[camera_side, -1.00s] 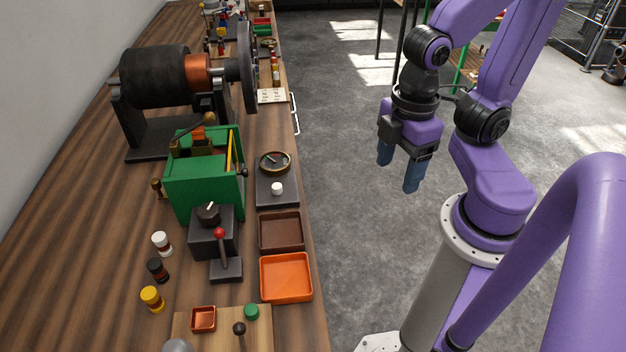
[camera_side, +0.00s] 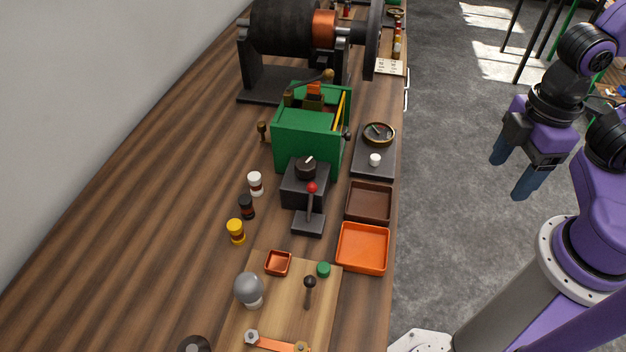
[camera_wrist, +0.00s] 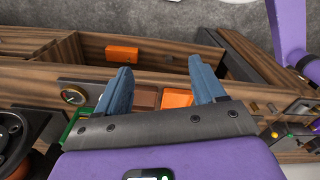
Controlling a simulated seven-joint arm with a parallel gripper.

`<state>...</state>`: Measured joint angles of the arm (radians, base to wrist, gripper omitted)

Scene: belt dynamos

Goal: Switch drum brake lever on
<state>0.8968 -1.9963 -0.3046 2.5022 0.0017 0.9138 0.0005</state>
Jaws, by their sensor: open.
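A lever with a red knob (camera_side: 312,188) stands on a small dark base on the bench, in front of a dark box with a rotary knob. A second, black-knobbed lever (camera_side: 309,284) stands on a light wooden board nearer the camera. No label shows which one is the drum brake lever. The black drum (camera_side: 285,30) sits on a dark stand at the back of the bench. My gripper (camera_side: 510,178) is open and empty, right of the bench, over the floor and well apart from both levers. Its blue fingers also show spread in the wrist view (camera_wrist: 160,78).
The green box (camera_side: 300,138) stands behind the red-knobbed lever. A dial plate (camera_side: 360,163), a brown tray (camera_side: 369,203) and an orange tray (camera_side: 362,248) line the bench's right edge. Small jars (camera_side: 247,207) stand left. The wrist view shows an orange block (camera_wrist: 122,53) in an open compartment.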

